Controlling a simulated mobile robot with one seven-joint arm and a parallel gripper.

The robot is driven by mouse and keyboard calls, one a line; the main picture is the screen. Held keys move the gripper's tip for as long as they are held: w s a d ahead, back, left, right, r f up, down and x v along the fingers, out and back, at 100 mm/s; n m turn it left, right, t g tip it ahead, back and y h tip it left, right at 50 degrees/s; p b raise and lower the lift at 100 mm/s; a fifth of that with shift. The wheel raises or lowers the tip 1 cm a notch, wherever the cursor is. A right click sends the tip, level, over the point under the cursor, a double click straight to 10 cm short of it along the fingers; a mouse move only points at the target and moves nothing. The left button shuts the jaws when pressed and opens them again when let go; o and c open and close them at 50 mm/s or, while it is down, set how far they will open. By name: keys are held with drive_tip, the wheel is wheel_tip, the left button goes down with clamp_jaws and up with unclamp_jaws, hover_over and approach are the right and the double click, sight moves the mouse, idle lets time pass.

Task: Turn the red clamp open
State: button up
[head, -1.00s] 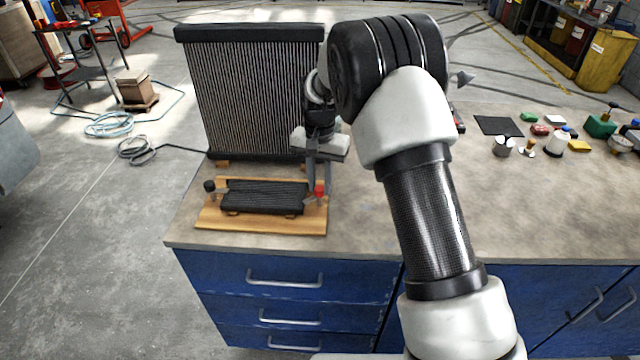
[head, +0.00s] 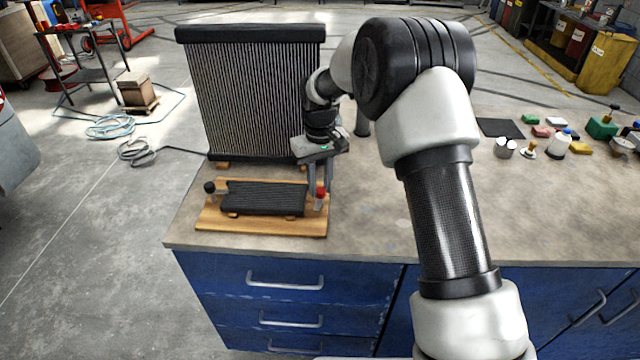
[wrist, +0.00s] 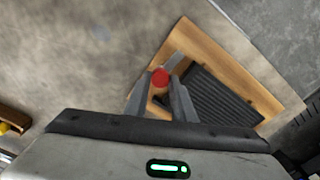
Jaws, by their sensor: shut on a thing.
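The red clamp (head: 320,193) stands at the right end of a wooden board on the workbench. In the wrist view its round red top (wrist: 160,77) sits between my gripper's two fingers. My gripper (head: 320,184) points down from above and is shut on the red clamp. A black finned block (head: 262,197) lies on the wooden board (head: 215,221), left of the clamp. A black knob (head: 210,187) stands at the board's left end. The clamp's lower part is partly hidden by the fingers in the wrist view.
A tall black finned radiator (head: 255,95) stands behind the board, close to my gripper. Several small bottles and blocks stand at the right back of the workbench, near a dark mat (head: 500,128). The bench top (head: 365,215) right of the board is clear.

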sight(320, 189)
idle(0.3)
drive_tip(key=o, duration=1.1)
drive_tip(key=shift+c, duration=0.2)
wheel_tip(320, 189, up, 18)
drive_tip(key=shift+f, duration=0.25)
